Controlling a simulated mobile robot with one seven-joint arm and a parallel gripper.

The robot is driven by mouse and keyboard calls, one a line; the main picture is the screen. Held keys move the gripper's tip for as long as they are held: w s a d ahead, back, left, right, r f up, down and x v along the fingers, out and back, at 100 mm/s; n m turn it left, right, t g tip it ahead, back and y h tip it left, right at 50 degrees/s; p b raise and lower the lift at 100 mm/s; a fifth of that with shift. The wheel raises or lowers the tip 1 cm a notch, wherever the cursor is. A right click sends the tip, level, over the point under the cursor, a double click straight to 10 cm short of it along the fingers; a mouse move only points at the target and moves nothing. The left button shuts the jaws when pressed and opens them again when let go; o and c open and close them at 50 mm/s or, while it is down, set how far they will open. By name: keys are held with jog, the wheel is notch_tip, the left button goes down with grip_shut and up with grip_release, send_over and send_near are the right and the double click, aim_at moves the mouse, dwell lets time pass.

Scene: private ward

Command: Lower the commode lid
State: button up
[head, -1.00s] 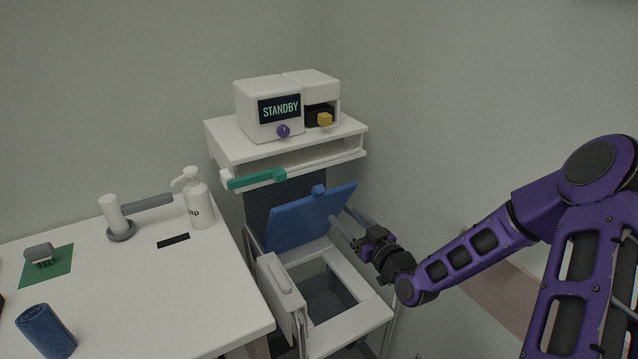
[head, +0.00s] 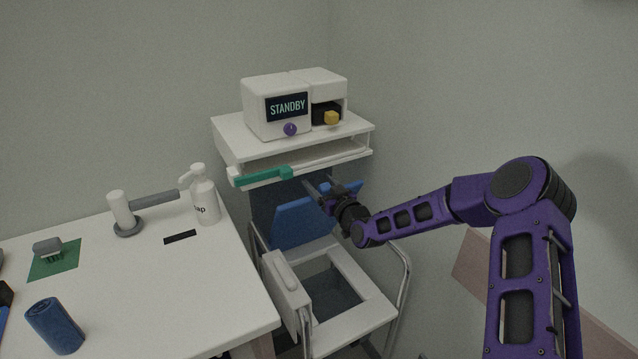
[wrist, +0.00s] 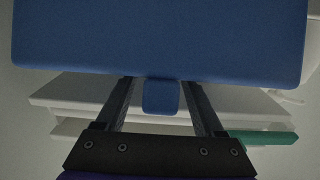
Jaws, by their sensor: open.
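The commode lid (head: 296,226) is a blue panel, raised and leaning back above the open commode seat (head: 350,268). In the wrist view the lid (wrist: 160,40) fills the top of the picture, and its small blue tab (wrist: 161,98) shows between the two fingers. My gripper (head: 319,186) is at the lid's upper edge in the head view and hides the tab there. In the wrist view my gripper (wrist: 159,84) is open, with a finger on each side of the tab and a gap at both sides.
A white shelf (head: 228,136) with a green handle (head: 264,176) and a STANDBY device (head: 262,105) stands close above the lid. The commode's left armrest (head: 286,278) is beside the seat. A white table (head: 150,290) with a soap bottle (head: 205,202) stands at left.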

jog(key=shift+w+a, duration=0.1)
jog(key=shift+c, duration=0.3)
grip_shut()
dwell(1.2)
